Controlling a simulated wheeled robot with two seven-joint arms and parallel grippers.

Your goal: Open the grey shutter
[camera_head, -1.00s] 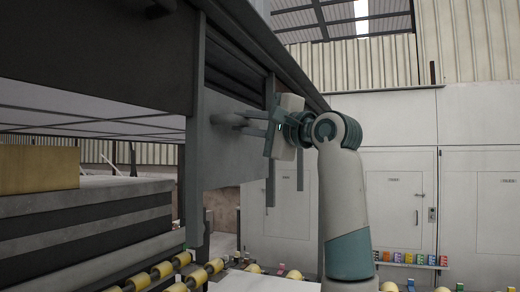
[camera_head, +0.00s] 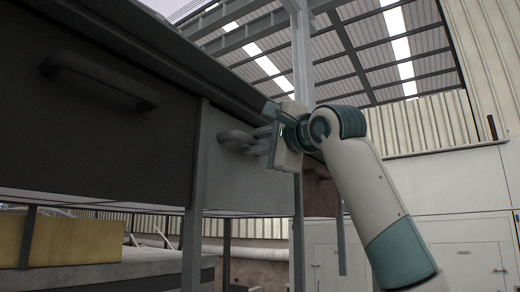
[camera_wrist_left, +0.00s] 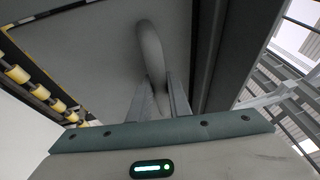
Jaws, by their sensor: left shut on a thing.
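The grey shutter (camera_head: 222,185) is a flat panel under the dark beam, right of a darker panel. Its curved grey handle (camera_head: 230,139) sticks out toward my left gripper (camera_head: 256,141). The gripper's fingers are shut on this handle. In the left wrist view the curved handle (camera_wrist_left: 149,48) rises from between the two fingers (camera_wrist_left: 158,100), with the shutter's face (camera_wrist_left: 100,50) behind it. My right gripper is in neither view.
A dark panel (camera_head: 110,125) with its own dark handle (camera_head: 97,80) is at the left. Thin grey posts (camera_head: 193,200) stand beside the shutter. A yellow block (camera_head: 75,242) lies below at the left. White cabinets (camera_head: 475,250) stand far right.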

